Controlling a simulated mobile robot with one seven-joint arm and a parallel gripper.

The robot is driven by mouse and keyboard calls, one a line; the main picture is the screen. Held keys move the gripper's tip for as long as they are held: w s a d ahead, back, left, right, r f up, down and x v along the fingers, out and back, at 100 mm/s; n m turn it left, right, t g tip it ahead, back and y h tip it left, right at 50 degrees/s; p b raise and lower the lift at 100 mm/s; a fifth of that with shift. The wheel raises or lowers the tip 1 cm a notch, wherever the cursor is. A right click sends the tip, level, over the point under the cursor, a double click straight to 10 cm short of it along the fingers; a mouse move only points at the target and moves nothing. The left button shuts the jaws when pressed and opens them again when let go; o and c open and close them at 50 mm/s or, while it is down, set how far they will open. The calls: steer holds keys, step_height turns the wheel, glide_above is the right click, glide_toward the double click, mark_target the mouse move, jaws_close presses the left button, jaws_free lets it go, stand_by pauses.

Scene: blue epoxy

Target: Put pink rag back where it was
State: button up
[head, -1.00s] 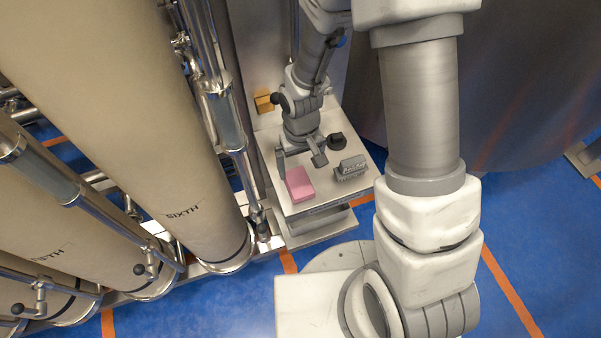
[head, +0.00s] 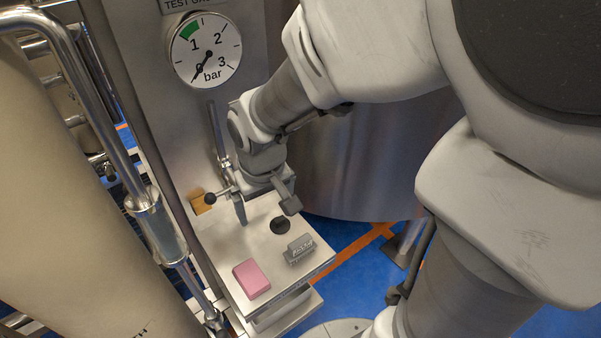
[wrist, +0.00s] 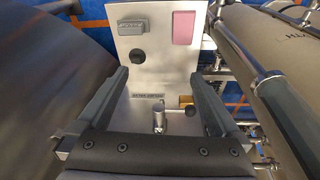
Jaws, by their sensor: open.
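The pink rag (head: 251,279) is a flat folded block lying on the front left part of the small metal shelf (head: 228,247). In the wrist view the rag (wrist: 183,28) shows near the top edge, beyond the fingers. My gripper (head: 266,207) is open and empty, apart from the rag, over the back part of the shelf near the upright panel. In the wrist view its two dark fingers (wrist: 158,85) stand wide apart with only the bare shelf and a metal fitting between them.
A grey labelled block (head: 298,249) and a round black piece (head: 281,225) are on the shelf's right side. A yellowish block (head: 200,201) is at the back left. A pressure gauge (head: 207,50) is on the panel. Large beige cylinders (head: 60,190) stand on the left.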

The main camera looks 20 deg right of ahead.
steer(key=s+d+r+m+t, duration=0.1)
steer(key=s+d+r+t, duration=0.2)
steer(key=s+r, duration=0.7)
step_height(320, 180, up, 3)
steer(key=shift+s+d+m, duration=0.15)
steer(key=shift+d+m, duration=0.25)
steer(key=shift+d, duration=0.6)
